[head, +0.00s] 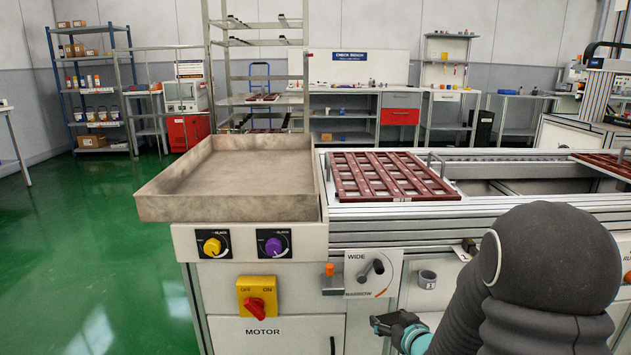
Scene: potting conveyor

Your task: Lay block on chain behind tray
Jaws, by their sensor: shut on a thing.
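My gripper (390,322) is low at the front of the machine, below the WIDE plate and partly hidden by my arm. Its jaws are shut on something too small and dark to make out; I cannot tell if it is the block. No block shows clearly elsewhere. A red-brown slatted tray (365,197) lies flat on the left part of the conveyor. A second such tray (605,163) is at the far right, cut by the frame edge. The conveyor track (520,158) runs between them; its chain cannot be made out clearly.
A grey-beige open bin (230,207) stands empty left of the conveyor. Below are a yellow knob (212,247), a purple knob (274,247), a red motor switch (257,305) and a WIDE lever plate (362,285). A grey cup (427,279) is on the front. Green floor is clear at left.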

